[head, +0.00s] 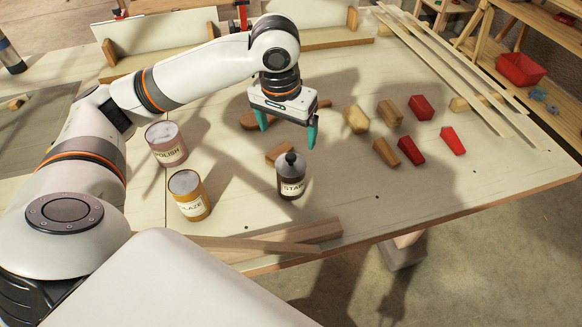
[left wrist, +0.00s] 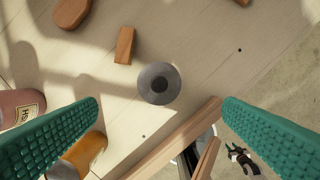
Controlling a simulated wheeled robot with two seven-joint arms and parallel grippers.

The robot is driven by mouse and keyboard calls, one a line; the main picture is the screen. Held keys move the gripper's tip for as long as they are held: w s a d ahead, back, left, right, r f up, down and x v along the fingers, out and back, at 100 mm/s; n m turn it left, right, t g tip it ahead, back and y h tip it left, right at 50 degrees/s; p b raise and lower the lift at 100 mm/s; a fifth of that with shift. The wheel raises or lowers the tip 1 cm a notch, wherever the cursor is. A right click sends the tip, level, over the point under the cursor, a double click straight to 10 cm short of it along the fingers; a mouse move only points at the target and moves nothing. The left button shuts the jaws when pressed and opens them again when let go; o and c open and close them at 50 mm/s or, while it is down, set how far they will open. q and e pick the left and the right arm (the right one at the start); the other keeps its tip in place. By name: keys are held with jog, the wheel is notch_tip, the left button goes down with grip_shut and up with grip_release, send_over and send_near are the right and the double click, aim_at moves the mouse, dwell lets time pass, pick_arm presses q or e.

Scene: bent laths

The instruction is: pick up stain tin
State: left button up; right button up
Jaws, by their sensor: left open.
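The stain tin (head: 291,180) is a dark tin with a grey top, a knob and a label reading STAIN. It stands upright on the workbench, near its front edge. In the left wrist view the tin (left wrist: 159,83) shows from above, between and beyond the two fingers. My left gripper (head: 287,133) is open and empty, with green fingers pointing down, above the bench and apart from the tin. It also shows in the left wrist view (left wrist: 160,130), with its fingers wide apart. My right gripper is not in view.
A polish tin (head: 166,144) and a glaze tin (head: 189,195) stand left of the stain tin. A small wood block (head: 279,154) lies close behind it. Several red and wooden blocks (head: 411,151) lie to the right. Wood strips (head: 290,240) lie along the front edge.

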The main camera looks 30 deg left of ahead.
aim_at(291, 164)
pick_arm(q)
jog(key=f, duration=0.4)
jog(key=w+f, duration=0.1)
jog(key=f, duration=0.4)
jog(key=w+f, duration=0.1)
jog(key=f, duration=0.3)
jog(key=shift+a+f, duration=0.2)
jog(key=shift+f, duration=0.05)
jog(key=shift+r, duration=0.1)
jog(key=c, duration=1.5)
